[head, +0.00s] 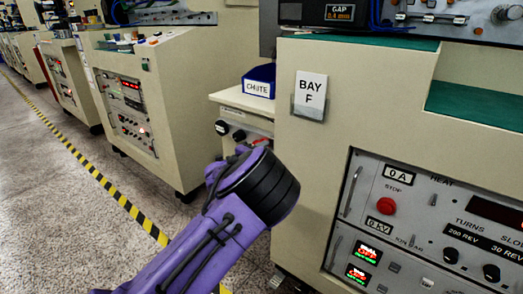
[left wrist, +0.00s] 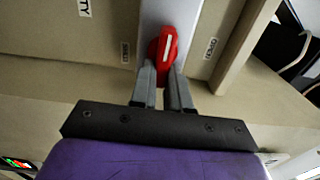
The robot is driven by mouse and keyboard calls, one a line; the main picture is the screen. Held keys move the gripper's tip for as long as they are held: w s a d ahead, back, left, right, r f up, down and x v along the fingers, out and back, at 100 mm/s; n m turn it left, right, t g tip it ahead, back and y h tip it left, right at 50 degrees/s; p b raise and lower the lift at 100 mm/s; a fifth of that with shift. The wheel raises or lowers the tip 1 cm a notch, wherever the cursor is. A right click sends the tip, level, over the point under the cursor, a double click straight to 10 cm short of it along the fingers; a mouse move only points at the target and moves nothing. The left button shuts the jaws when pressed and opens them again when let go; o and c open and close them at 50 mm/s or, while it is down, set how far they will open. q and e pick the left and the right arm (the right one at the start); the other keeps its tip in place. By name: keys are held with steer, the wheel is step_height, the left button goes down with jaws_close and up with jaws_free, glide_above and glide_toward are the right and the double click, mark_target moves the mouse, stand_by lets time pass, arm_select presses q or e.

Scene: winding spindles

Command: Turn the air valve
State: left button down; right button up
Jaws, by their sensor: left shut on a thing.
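The air valve's red handle (left wrist: 166,46) shows in the left wrist view, with a white stripe along it. It points up the picture with a slight tilt, in front of a pale grey metal strip (left wrist: 170,12). My left gripper (left wrist: 162,74) is shut on the handle, with one grey finger on each side; the handle's lower end is between the fingers. My right gripper is in neither view.
A blue CHUTE bin (head: 259,80) stands behind my arm.

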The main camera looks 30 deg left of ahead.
arm_select(q)
steer(key=c, duration=1.1)
jaws_free()
steer(key=s, duration=1)
steer(key=shift+s+a+p, duration=0.25)
steer(key=shift+a+p, duration=0.15)
steer(key=shift+p, duration=0.05)
